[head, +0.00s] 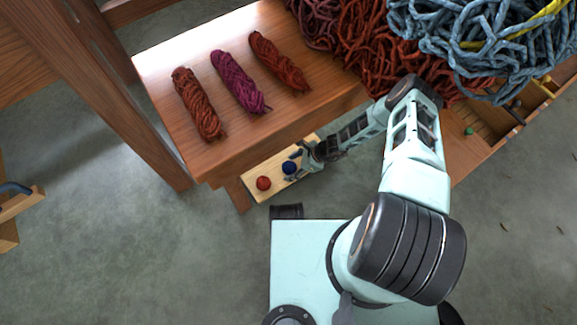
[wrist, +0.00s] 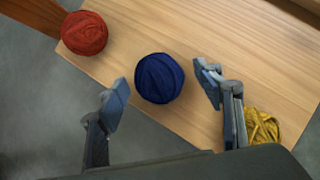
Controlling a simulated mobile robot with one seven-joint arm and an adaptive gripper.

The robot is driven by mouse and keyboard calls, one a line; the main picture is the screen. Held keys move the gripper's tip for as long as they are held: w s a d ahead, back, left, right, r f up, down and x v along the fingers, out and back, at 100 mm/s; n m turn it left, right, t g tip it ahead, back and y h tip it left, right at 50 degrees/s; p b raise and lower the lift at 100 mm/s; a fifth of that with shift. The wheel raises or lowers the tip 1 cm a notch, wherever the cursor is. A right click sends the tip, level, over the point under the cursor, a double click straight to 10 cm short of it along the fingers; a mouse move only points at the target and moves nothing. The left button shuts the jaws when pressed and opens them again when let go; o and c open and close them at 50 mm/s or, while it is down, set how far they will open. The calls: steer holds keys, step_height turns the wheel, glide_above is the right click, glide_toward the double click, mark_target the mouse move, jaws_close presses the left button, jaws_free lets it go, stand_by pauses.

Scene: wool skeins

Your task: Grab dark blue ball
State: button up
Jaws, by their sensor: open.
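The dark blue ball (wrist: 160,78) of yarn rests on a light wooden board, near its edge. It also shows in the head view (head: 289,167). My gripper (wrist: 162,88) is open in the wrist view, with one finger to the lower left of the ball and the other to its right. The ball lies between and slightly beyond the fingertips, and no contact is visible. In the head view my gripper (head: 300,158) is close beside the ball and partly hides that end of the board.
A red ball (wrist: 84,33) sits left of the blue one on the board (wrist: 230,30). Yellow yarn (wrist: 262,127) lies by the right finger. The table (head: 165,70) above carries three skeins (head: 238,82) and piles of red (head: 365,45) and blue-grey yarn (head: 470,35).

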steer(key=shift+c, duration=0.5)
steer(key=c, duration=1.1)
